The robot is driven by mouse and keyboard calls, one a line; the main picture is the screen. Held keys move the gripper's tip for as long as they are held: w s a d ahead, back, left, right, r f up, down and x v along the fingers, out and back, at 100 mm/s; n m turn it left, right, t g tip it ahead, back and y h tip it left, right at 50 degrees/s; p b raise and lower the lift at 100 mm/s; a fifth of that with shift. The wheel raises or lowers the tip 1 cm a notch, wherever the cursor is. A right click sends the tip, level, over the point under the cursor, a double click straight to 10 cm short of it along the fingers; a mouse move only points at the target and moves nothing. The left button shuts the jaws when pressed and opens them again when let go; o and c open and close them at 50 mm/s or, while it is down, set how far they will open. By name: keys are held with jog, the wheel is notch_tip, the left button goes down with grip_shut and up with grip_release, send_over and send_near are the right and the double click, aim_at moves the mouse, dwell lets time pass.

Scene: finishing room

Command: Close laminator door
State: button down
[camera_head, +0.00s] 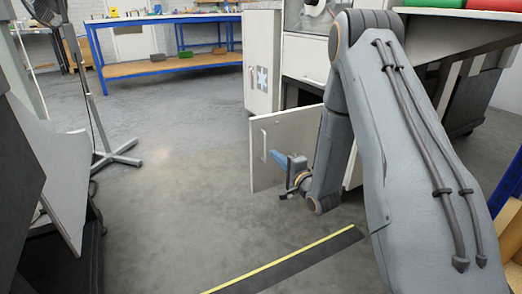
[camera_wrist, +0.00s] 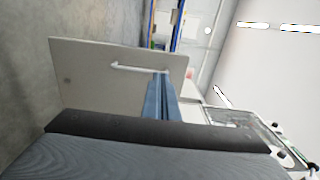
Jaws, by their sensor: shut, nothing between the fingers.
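The laminator door (camera_head: 292,136) is a pale flat panel that stands open, swung out from the laminator cabinet (camera_head: 305,58). It also shows in the wrist view (camera_wrist: 90,82), turned on its side. Its white bar handle (camera_head: 264,145) is near the panel's left edge, and it shows in the wrist view (camera_wrist: 138,69) too. My gripper (camera_head: 275,157), with blue-grey fingers, is shut and empty in front of the door face, close to the handle. In the wrist view the fingertips (camera_wrist: 160,78) are near one end of the handle. I cannot tell whether they touch the door.
A grey stand with splayed feet (camera_head: 122,158) is at the left. A blue-framed workbench (camera_head: 150,68) stands at the back. A black strip with a yellow edge (camera_head: 300,258) lies on the floor in front. The floor left of the door is clear.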

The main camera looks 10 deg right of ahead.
jog(key=b, duration=0.6)
send_near(255, 136)
jog(key=x, duration=0.4)
jog(key=shift+w+a+f, duration=0.15)
jog(key=shift+w, duration=0.2)
jog(key=shift+x, duration=0.85)
